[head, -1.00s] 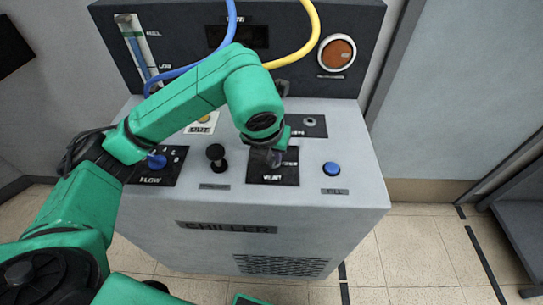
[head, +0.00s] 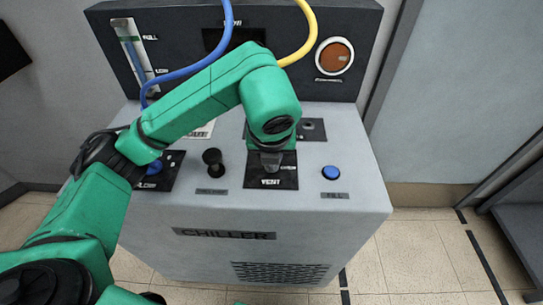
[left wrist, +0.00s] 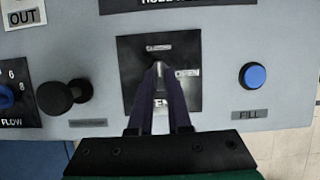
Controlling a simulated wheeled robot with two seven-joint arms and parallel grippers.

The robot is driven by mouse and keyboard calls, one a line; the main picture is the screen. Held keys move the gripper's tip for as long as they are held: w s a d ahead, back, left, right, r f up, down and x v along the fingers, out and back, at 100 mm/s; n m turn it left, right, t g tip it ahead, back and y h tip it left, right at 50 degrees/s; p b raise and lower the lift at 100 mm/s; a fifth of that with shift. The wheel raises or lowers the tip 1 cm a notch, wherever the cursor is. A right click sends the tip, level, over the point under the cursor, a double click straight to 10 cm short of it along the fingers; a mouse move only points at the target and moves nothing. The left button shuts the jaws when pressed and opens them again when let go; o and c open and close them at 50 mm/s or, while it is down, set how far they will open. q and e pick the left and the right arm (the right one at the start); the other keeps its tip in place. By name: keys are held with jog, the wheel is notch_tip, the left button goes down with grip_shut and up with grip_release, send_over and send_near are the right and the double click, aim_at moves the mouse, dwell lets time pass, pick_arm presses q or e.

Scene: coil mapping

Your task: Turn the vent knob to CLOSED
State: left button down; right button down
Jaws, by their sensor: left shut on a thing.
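The vent knob (left wrist: 158,78) is a narrow grey handle on a black plate (left wrist: 194,100) marked CLOSED at the top and OPEN at the right. My left gripper (left wrist: 159,80) is shut on the knob, with one dark finger on each side. In the left wrist view the handle lies roughly up and down, its far end toward the CLOSED label (left wrist: 158,47). In the head view the vent plate (head: 287,182) shows under my left gripper (head: 271,166), and my wrist hides part of the knob. My right gripper is not in view.
On the chiller top (head: 355,190), a black knob (head: 213,157) and the blue FLOW knob (head: 154,167) stand left of the vent plate. A blue FILL button (head: 331,172) is at its right. Blue (head: 185,72) and yellow (head: 300,50) hoses hang behind my arm.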

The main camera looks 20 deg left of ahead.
pick_arm(q)
jog(key=c, duration=0.9)
grip_release()
jog(key=shift+o, duration=0.2)
jog(key=p+v, duration=0.3)
jog(key=v, duration=1.1)
jog(key=shift+s+r, duration=0.25)
